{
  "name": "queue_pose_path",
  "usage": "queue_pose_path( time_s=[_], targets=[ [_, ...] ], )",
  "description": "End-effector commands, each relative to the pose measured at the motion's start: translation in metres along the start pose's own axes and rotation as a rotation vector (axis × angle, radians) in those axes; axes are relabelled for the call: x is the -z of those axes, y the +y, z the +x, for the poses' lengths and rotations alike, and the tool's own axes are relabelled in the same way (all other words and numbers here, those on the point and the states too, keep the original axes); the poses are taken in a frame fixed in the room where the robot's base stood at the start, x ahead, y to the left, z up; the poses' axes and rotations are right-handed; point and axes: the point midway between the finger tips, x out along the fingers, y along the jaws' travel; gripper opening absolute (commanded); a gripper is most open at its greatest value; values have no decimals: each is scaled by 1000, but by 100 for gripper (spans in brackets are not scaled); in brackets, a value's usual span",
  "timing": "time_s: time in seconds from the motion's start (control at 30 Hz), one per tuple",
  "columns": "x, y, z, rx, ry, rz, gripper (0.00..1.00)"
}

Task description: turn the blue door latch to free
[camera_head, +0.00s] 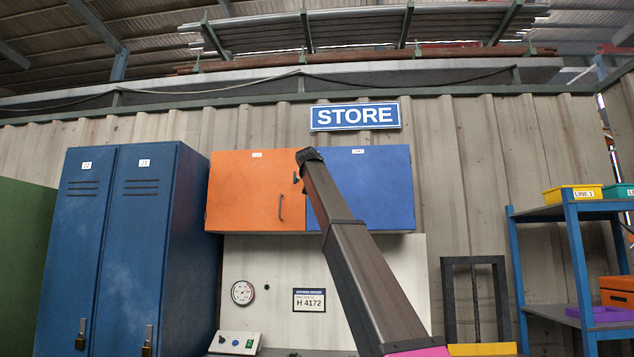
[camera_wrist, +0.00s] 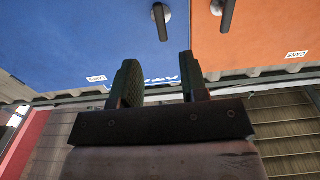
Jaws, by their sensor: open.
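A wall cabinet has an orange door (camera_head: 240,190) on the left and a blue door (camera_head: 375,185) on the right. In the wrist view, which appears upside down, the blue door (camera_wrist: 90,40) fills the left. Its latch (camera_wrist: 160,20) has a pale round base and a dark lever pointing down the picture, toward the door's labelled edge. My arm hides this latch in the head view. My gripper (camera_head: 309,155) is in front of the cabinet. In the wrist view my gripper (camera_wrist: 159,76) is open and empty, its fingers apart from the latch.
Blue lockers (camera_head: 120,240) stand left. A STORE sign (camera_head: 355,116) hangs above the cabinet. A blue shelf rack (camera_head: 575,250) stands right.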

Motion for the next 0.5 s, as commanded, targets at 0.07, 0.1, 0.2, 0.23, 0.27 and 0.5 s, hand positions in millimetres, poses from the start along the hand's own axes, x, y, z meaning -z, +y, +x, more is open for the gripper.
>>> queue_pose_path(
  time_s=[0.07, 0.1, 0.2, 0.23, 0.27, 0.5],
  targets=[
    [6, -1, -2, 1, 6, 2, 40],
    [7, -1, -2, 1, 7, 2, 40],
    [8, -1, 1, 1, 8, 2, 40],
    [8, -1, 3, 1, 8, 2, 40],
    [8, -1, 5, 1, 8, 2, 40],
    [8, -1, 35, 0, 5, 2, 40]
  ],
)
